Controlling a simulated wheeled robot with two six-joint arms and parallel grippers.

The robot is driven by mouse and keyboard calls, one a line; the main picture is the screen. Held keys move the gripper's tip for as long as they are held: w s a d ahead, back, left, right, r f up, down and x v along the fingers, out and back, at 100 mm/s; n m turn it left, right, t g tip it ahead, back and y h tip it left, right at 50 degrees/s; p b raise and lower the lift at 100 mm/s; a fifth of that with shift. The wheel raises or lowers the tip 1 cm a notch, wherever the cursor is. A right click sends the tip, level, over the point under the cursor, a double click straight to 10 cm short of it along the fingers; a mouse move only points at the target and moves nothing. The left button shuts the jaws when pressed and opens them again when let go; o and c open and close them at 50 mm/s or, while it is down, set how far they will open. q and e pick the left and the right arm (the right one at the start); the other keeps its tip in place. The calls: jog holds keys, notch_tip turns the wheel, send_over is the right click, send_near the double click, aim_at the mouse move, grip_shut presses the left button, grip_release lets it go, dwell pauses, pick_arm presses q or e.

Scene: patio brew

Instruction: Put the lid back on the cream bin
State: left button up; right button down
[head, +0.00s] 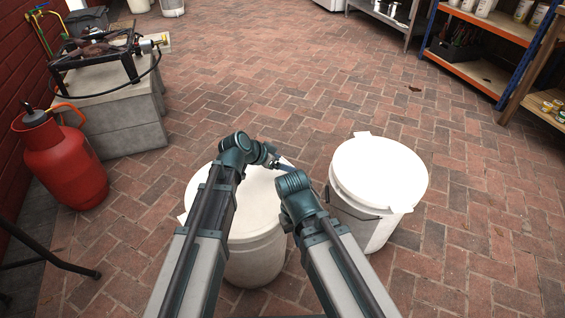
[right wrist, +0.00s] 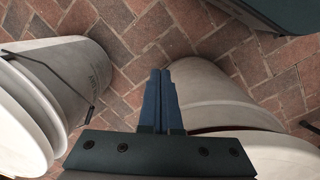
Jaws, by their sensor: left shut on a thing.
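The cream bin (head: 255,268) stands on the bricks in front of me, behind my forearms; its side also shows in the right wrist view (right wrist: 215,90). A round off-white lid (head: 262,205) lies over its top, with a tab sticking out at the left. I cannot tell whether it is fully seated. My left gripper (head: 287,164) is at the lid's far right edge, shut on the lid; the grip is partly hidden by my right wrist. My right gripper (right wrist: 161,75) is shut and empty, pointing down between the two bins; its fingertips are hidden in the head view.
A second white bin (head: 362,225) with a lid (head: 380,172) and wire handle stands close on the right. A red gas bottle (head: 66,160) and a burner on concrete blocks (head: 125,125) are at the left. Shelves (head: 480,75) stand at the back right.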

aim_at(268, 174)
pick_arm(q)
jog(key=shift+f+b, duration=0.65)
jog(key=shift+f, duration=0.4)
jog(key=shift+f+b, duration=0.6)
dwell(0.5)
jog(key=o, duration=1.2)
jog(key=shift+o, duration=0.2)
jog(key=shift+r, duration=0.1)
jog(key=shift+p+v, duration=3.2)
jog(key=shift+v, duration=1.15)
jog(key=shift+p+v, duration=0.8)
jog(key=shift+v, duration=0.35)
